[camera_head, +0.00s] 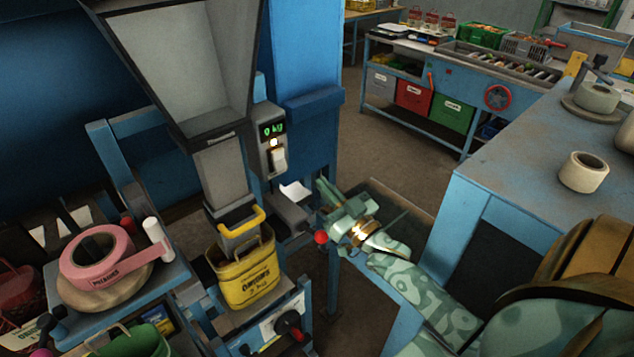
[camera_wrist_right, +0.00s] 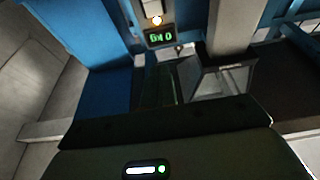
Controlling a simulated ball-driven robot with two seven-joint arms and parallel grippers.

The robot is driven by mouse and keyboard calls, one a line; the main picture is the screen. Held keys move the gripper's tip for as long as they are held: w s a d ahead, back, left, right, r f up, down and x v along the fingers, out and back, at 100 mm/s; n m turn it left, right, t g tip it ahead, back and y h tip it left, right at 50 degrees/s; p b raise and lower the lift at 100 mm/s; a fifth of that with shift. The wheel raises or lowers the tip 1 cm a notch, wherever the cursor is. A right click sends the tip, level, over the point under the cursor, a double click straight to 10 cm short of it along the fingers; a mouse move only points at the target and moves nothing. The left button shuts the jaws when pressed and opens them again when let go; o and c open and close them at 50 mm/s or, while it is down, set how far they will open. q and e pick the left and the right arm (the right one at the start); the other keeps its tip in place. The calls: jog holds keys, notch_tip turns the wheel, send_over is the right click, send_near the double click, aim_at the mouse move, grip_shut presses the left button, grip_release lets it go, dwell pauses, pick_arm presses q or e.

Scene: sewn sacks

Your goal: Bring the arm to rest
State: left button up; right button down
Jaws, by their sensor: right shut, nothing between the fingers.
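My right arm comes in from the lower right of the head view, in a mint camouflage sleeve. Its gripper (camera_head: 334,207) is shut and empty, in the air to the right of the weighing machine (camera_head: 270,145). It is close to a red knob (camera_head: 320,237); I cannot tell whether they touch. The right wrist view shows the machine's green display (camera_wrist_right: 161,37) upside down, with nothing held. My left gripper is in neither view.
A yellow onion sack (camera_head: 247,275) sits under the hopper spout (camera_head: 228,180). A pink tape roll (camera_head: 97,257) lies on the left stand. A blue bench (camera_head: 530,180) with a white roll (camera_head: 583,172) stands right. Floor is open behind the gripper.

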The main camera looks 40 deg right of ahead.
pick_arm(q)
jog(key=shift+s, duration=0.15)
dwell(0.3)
